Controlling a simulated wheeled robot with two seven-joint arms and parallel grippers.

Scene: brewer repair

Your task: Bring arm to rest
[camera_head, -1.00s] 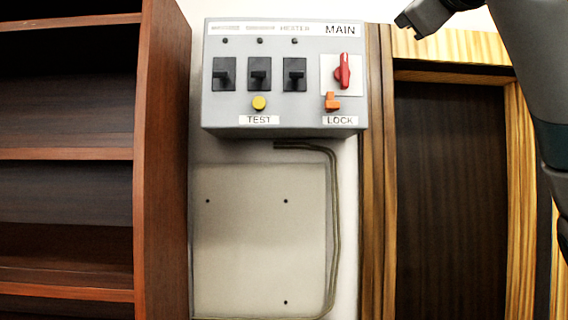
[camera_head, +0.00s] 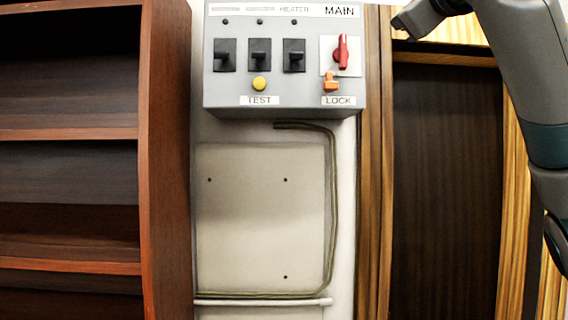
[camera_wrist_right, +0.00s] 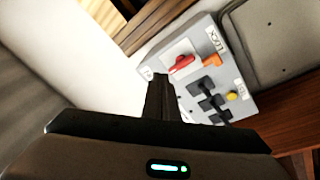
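My right gripper (camera_head: 404,24) is in the upper right of the head view, right of the grey control box (camera_head: 284,107) and apart from it. In the right wrist view its dark fingers (camera_wrist_right: 162,92) are together with nothing seen between them. The box carries a red MAIN handle (camera_head: 341,52), upright, with an orange LOCK piece (camera_head: 331,83) below it. The handle (camera_wrist_right: 181,63) and LOCK piece (camera_wrist_right: 211,61) also show in the wrist view, beyond the fingers. My left gripper is not in view.
Three black switches (camera_head: 259,56) and a yellow TEST button (camera_head: 260,84) are on the box. A wooden shelf unit (camera_head: 165,160) stands left. A pale panel (camera_head: 260,225) and cable (camera_head: 334,210) lie below. A wood-framed dark door (camera_head: 445,190) is right, behind my right arm.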

